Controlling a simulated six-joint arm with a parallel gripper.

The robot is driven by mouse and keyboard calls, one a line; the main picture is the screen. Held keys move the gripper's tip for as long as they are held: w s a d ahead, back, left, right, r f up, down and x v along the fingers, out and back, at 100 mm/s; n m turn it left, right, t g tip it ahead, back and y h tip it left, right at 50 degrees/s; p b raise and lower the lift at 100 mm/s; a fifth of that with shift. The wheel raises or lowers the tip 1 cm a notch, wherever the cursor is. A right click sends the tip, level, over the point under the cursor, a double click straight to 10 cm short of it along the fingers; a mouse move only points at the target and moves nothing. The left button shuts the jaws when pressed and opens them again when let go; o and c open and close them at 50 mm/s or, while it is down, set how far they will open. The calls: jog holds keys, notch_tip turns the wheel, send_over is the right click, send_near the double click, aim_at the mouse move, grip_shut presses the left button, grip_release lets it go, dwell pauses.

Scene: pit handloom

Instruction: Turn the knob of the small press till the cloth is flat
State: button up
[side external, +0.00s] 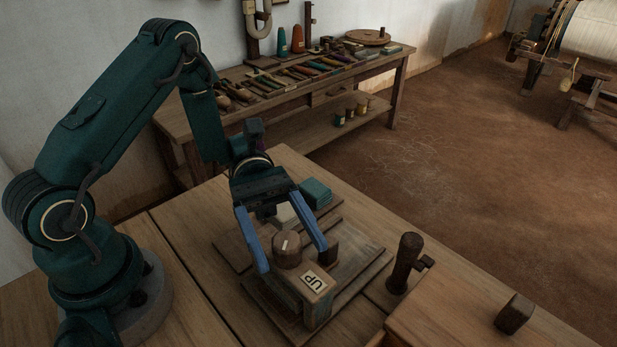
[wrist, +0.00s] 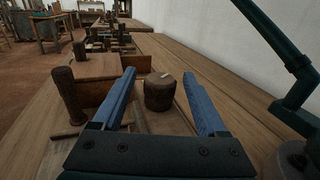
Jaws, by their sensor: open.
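The small press is a wooden frame with a beam marked "UP" (side external: 310,288) on a flat board (side external: 358,256). Its knob (side external: 287,252) is a round brown wooden cylinder with a pale mark on top; it also shows in the wrist view (wrist: 160,94). My gripper (side external: 292,259) is open, its two blue fingers on either side of the knob. In the wrist view (wrist: 158,74) there are gaps between the fingers and the knob. A folded teal cloth (side external: 315,192) and a pale piece (side external: 285,214) lie behind the press. I cannot see any cloth under the beam.
An upright wooden handle (side external: 406,262) stands right of the press. A small wooden block (side external: 514,313) sits on a raised wooden surface at the front right. A bench with several tools (side external: 300,70) stands against the wall. A loom (side external: 580,40) is at the far right.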

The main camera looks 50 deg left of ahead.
aim_at(281, 232)
jog(key=shift+v, duration=2.3)
jog(key=shift+d, duration=0.1)
